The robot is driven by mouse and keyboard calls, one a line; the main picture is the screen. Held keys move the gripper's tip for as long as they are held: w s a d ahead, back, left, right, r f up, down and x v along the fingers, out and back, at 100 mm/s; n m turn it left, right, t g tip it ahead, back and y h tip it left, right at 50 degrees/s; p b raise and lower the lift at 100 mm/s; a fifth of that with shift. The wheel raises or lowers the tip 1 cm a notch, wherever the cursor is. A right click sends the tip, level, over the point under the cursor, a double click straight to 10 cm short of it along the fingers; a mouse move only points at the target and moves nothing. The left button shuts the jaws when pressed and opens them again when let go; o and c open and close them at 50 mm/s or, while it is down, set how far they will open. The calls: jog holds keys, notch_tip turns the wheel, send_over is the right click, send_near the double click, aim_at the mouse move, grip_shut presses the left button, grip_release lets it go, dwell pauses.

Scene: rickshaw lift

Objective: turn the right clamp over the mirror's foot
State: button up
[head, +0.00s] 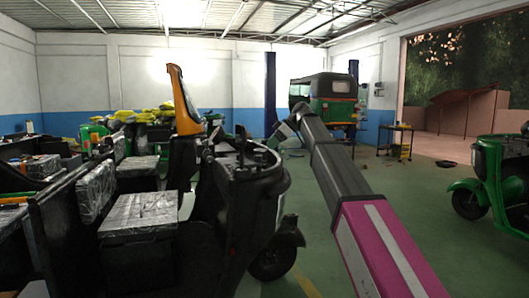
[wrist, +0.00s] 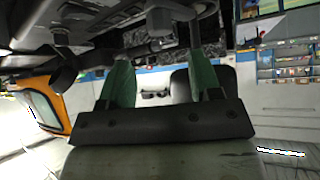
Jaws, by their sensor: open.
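My gripper shows in the wrist view (wrist: 158,58) with its two green fingers apart and nothing clearly between them. In the head view the end of my arm (head: 284,131) is small and dark, above and to the right of the black rickshaw front (head: 258,190). Dark handlebar or dashboard parts (wrist: 165,18) lie beyond the fingertips at the top of the wrist view. I cannot pick out the right clamp or the mirror's foot with certainty in either view. I cannot tell whether the fingers touch anything.
A yellow-orange upright frame (head: 184,100) rises left of the rickshaw front. Wrapped seats (head: 140,215) fill the left side. A green rickshaw (head: 490,175) stands at the right and another (head: 325,97) at the back. The green floor (head: 400,210) between is mostly clear.

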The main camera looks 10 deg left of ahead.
jog(key=shift+v, duration=1.25)
jog(key=s+d+f+m+t+h, duration=0.15)
jog(key=d+f+m, duration=0.35)
jog(key=f, duration=0.7)
jog(key=s+d+f+m+h, duration=0.1)
jog(key=s+d+f+m, duration=0.1)
jog(key=d+f, duration=0.75)
jog(key=s+d+f+m+h, duration=0.1)
jog(key=d+f+m+h, duration=0.2)
jog(key=f, duration=1.1)
jog(key=s+d+f+m+h, duration=0.1)
jog(key=s+d+f+m, duration=0.3)
jog(key=s+d+f, duration=0.5)
jog(key=s+d+f+m+h, duration=0.2)
jog(key=s+d+f+m, duration=0.3)
jog(key=s+d+f, duration=0.5)
notch_tip(320, 180, down, 5)
jog(key=shift+s+d+f+m, duration=0.15)
jog(key=shift+s+m, duration=0.15)
jog(key=shift+s, duration=0.85)
jog(key=shift+h, duration=0.25)
